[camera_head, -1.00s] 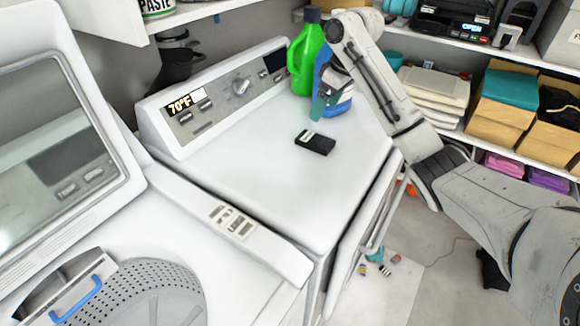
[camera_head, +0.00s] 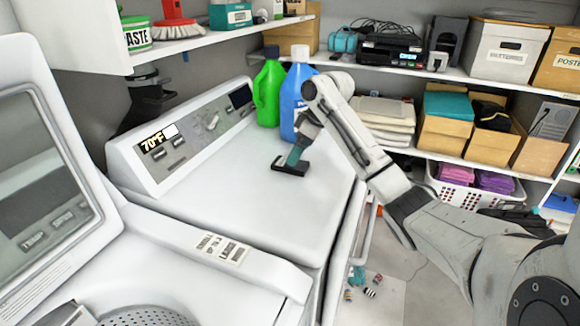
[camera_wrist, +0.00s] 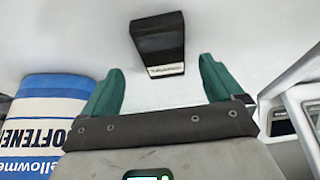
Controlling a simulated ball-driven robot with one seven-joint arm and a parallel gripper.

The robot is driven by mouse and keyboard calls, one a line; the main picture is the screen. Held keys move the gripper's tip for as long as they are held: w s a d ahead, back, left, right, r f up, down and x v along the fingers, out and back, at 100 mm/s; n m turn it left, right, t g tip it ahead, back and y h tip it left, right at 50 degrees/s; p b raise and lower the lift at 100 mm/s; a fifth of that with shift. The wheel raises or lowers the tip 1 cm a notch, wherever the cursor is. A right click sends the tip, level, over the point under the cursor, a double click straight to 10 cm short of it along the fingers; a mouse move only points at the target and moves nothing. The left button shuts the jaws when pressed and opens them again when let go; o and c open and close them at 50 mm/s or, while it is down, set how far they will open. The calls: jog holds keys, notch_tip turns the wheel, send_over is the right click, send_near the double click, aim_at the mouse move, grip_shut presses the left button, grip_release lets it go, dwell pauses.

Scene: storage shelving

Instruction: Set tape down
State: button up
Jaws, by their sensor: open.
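The tape (camera_head: 290,168), a small black box-shaped thing with a pale label strip, lies on the white top of the dryer (camera_head: 250,205). It also shows in the wrist view, where the tape (camera_wrist: 158,40) lies beyond and between the fingertips. My gripper (camera_head: 297,155) is just above the tape in the head view and partly overlaps it. In the wrist view my gripper (camera_wrist: 161,66) has its two teal fingers spread, with nothing held between them. I cannot tell the exact gap between fingertips and tape.
A blue softener bottle (camera_head: 289,100) stands close behind my gripper, next to a green bottle (camera_head: 267,92). The control panel (camera_head: 185,140) rises along the back left. Shelves with boxes (camera_head: 450,120) are at the right. The dryer top in front is clear.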

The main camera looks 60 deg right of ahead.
jog(key=shift+a+x, duration=0.2)
jog(key=shift+x, duration=2.15)
jog(key=shift+w+p, duration=0.15)
jog(key=shift+p, duration=0.2)
jog(key=c, duration=1.3)
jog(key=shift+r, duration=0.1)
